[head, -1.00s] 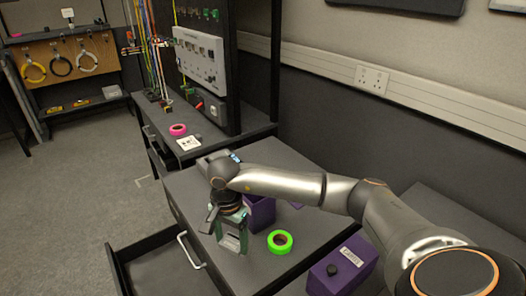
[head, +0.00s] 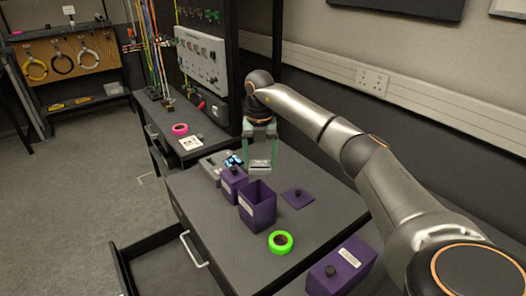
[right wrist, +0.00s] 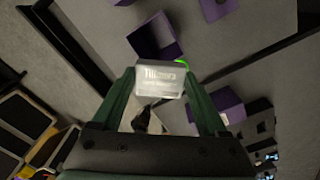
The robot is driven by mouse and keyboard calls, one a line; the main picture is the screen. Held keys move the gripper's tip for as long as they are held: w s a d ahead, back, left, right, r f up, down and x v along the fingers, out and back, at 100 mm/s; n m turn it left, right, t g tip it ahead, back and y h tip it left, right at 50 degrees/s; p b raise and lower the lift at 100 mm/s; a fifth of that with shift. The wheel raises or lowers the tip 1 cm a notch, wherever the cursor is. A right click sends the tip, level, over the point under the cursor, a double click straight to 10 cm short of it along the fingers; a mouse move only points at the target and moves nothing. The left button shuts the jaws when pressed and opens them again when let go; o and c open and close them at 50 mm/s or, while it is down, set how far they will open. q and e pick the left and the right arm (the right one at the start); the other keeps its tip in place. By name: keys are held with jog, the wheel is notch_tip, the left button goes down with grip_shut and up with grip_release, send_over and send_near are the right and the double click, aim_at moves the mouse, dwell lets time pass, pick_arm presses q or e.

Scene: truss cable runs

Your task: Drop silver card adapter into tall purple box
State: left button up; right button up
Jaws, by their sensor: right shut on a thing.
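My right gripper (head: 260,164) is shut on the silver card adapter (head: 260,169) and holds it in the air above the bench, behind and a little above the tall purple box (head: 259,214). The tall box stands upright with its top open. In the right wrist view the adapter (right wrist: 160,78) sits between the two green fingertips, its printed face showing. An open purple box (right wrist: 155,38) shows beyond it there; I cannot tell for sure which box it is. My left gripper is not in view.
A shorter purple box (head: 233,184) with a black knob on top stands left of the tall one. A knobbed purple lid (head: 298,198) lies to the right. A green tape roll (head: 281,242) and a labelled purple box (head: 343,270) are nearer. A drawer (head: 165,270) stands open.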

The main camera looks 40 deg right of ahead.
aim_at(263, 161)
jog(key=m, duration=0.1)
jog(key=d+r+m, duration=0.1)
jog(key=shift+d+m, duration=0.1)
jog(key=shift+m, duration=0.3)
notch_tip(263, 161, down, 4)
jog(key=shift+f, duration=0.25)
jog(key=shift+f+b, duration=0.3)
jog(key=shift+f, duration=0.4)
jog(key=o, duration=1.3)
jog(key=shift+c, duration=0.2)
jog(key=shift+r, duration=0.1)
notch_tip(263, 161, up, 12)
jog(key=shift+r+b, duration=0.2)
jog(key=shift+b, duration=0.3)
